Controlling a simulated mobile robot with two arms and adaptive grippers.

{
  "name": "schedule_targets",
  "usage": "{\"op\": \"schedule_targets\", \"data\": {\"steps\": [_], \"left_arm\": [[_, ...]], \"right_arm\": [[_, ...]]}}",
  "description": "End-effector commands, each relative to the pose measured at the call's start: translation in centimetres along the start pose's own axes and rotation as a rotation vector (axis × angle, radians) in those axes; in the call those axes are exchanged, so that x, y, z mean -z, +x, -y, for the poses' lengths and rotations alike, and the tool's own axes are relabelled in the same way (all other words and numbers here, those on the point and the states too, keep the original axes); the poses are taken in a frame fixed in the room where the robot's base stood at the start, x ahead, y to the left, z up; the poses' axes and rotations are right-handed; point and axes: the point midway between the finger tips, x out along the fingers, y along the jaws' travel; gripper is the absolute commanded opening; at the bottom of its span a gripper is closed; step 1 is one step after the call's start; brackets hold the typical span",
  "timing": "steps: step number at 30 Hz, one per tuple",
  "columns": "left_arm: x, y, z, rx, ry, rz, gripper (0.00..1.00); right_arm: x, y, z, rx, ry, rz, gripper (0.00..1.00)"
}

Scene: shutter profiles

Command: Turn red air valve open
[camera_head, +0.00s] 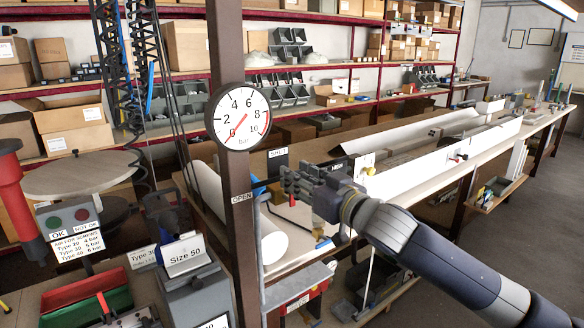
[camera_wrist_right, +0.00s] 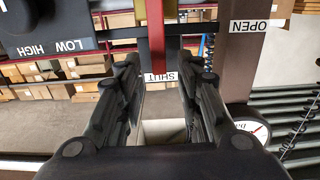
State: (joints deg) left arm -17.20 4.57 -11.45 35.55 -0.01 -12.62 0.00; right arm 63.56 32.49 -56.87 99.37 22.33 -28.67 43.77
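The red air valve's handle is not clear in the head view, where my right gripper (camera_head: 300,185) covers that area beside the brown post (camera_head: 232,55). In the right wrist view a red upright bar (camera_wrist_right: 156,35) shows between the fingers of my right gripper (camera_wrist_right: 160,82); I cannot tell surely whether it is the valve handle. The fingers stand apart with a gap between them. The SHUT label (camera_head: 277,153) is just behind and above the gripper; the OPEN label (camera_head: 241,198) is on the post. The round gauge (camera_head: 238,116) has its needle near 0. My left gripper is not in view.
A grey control box (camera_wrist_right: 50,32) marked LOW and HIGH is at upper left in the right wrist view. A long white profile (camera_head: 450,160) lies on the workbench at right. Coiled black hoses (camera_head: 145,70) hang left of the post. Shelves with boxes stand behind.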

Motion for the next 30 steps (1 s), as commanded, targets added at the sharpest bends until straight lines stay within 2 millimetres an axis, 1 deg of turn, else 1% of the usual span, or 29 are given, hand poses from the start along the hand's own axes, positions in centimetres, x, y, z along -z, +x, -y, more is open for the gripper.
{"op": "schedule_targets", "data": {"steps": [1,3,7,12,18,19,20,21,23,24,30], "left_arm": [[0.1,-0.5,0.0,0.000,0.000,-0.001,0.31],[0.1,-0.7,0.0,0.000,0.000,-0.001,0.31],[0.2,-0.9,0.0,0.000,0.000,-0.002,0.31],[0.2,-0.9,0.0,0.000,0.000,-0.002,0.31],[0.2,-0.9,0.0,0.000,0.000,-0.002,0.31],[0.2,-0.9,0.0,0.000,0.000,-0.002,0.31],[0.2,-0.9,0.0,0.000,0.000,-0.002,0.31],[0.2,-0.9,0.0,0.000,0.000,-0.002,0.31],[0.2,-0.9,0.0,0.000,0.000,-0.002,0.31],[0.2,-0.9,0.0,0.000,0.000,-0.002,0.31],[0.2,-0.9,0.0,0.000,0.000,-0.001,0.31]], "right_arm": [[0.2,0.7,0.1,0.001,0.000,0.000,0.33],[0.2,1.4,0.0,0.000,0.000,0.000,0.33],[0.1,2.4,0.0,0.001,0.000,0.000,0.33],[0.0,2.8,0.0,0.000,-0.001,0.000,0.33],[-0.1,2.8,0.0,0.000,-0.001,0.000,0.33],[-0.1,2.8,0.0,0.000,-0.001,0.000,0.31],[-0.1,2.8,0.0,0.000,-0.001,0.000,0.24],[-0.1,2.8,0.0,0.000,-0.001,0.000,0.15],[-0.1,2.8,0.0,0.000,-0.001,0.000,0.02],[-0.1,2.8,0.0,0.000,-0.001,0.000,0.00],[-0.1,2.8,0.0,0.000,-0.002,0.000,0.00]]}}
